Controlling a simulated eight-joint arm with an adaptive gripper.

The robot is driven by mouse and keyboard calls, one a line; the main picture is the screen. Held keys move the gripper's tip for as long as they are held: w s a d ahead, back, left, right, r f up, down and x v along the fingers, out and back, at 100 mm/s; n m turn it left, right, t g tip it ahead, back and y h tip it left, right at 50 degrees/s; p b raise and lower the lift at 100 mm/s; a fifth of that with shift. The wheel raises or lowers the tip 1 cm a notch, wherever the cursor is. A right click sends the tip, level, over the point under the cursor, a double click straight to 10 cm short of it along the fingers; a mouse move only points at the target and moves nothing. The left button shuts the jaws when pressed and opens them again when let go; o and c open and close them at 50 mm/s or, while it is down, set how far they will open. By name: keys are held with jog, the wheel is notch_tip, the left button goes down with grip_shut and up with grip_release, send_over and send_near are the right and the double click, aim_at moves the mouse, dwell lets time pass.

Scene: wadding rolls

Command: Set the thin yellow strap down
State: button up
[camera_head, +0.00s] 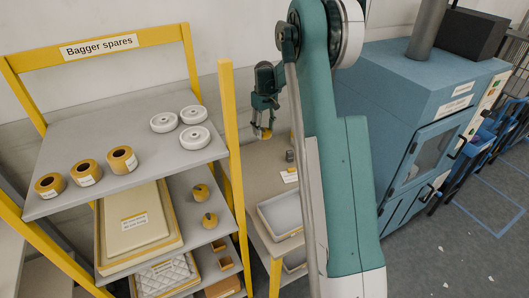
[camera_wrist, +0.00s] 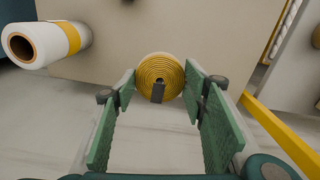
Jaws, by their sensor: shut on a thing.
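The thin yellow strap (camera_wrist: 172,68) is a flat coil with a dark tab at its lower middle. In the wrist view it sits between the tips of my gripper's green fingers (camera_wrist: 160,88), which are shut on it. In the head view my gripper (camera_head: 263,113) hangs to the right of the yellow-framed rack, with a bit of the yellow strap (camera_head: 266,133) showing at its lower end. It appears above or near the back of a beige table (camera_head: 262,172); whether the strap touches anything is not clear.
A white roll with a yellow band (camera_wrist: 40,43) lies left in the wrist view. The "Bagger spares" rack (camera_head: 229,135) stands left, holding tape rolls (camera_head: 85,173) and white discs (camera_head: 195,138). A grey tray (camera_head: 262,222) sits on the table's front. A blue machine (camera_head: 420,85) stands right.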

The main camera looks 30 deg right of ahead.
jog(key=shift+f, duration=0.1)
jog(key=shift+f, duration=3)
jog(key=shift+f, duration=1.85)
jog(key=shift+f+b, duration=0.2)
jog(key=shift+b, duration=0.15)
jog(key=o, duration=0.8)
jog(key=shift+o, duration=0.2)
jog(key=shift+r, duration=0.15)
notch_tip(320, 180, up, 12)
jog(key=shift+r+p, duration=0.1)
jog(key=shift+p, duration=0.3)
